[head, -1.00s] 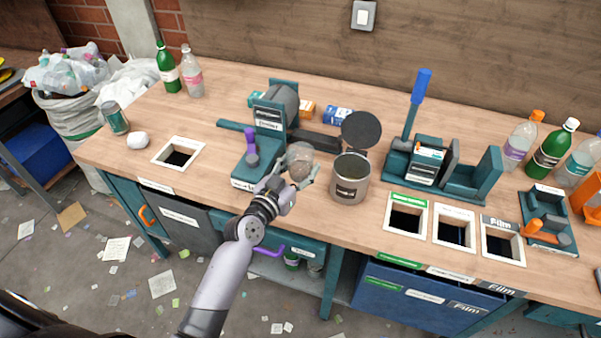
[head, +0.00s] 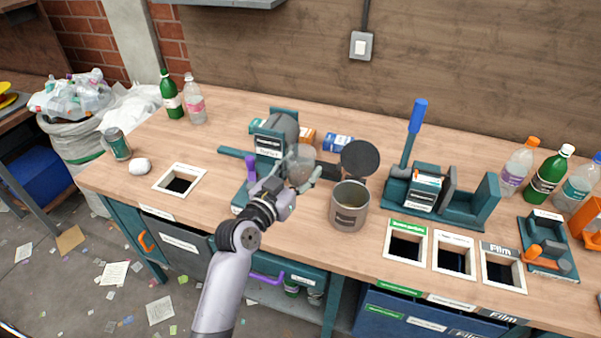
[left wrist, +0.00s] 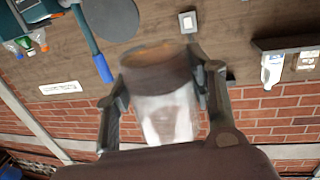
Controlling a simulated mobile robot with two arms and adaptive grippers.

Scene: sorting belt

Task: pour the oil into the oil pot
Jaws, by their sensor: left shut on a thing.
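My left gripper (head: 303,170) is shut on a clear glass container (head: 301,161) and holds it above the workbench. In the left wrist view the glass (left wrist: 165,110) sits between the fingers, blurred, with a brownish band at one end. The can's contents are hard to make out. My right gripper is not in view.
A teal press (head: 272,135) with a purple handle stands behind and left of my gripper. A teal device with a blue lever (head: 416,118) stands right of the pot. Square bin openings (head: 407,243) line the front right edge. Bottles stand at both far ends.

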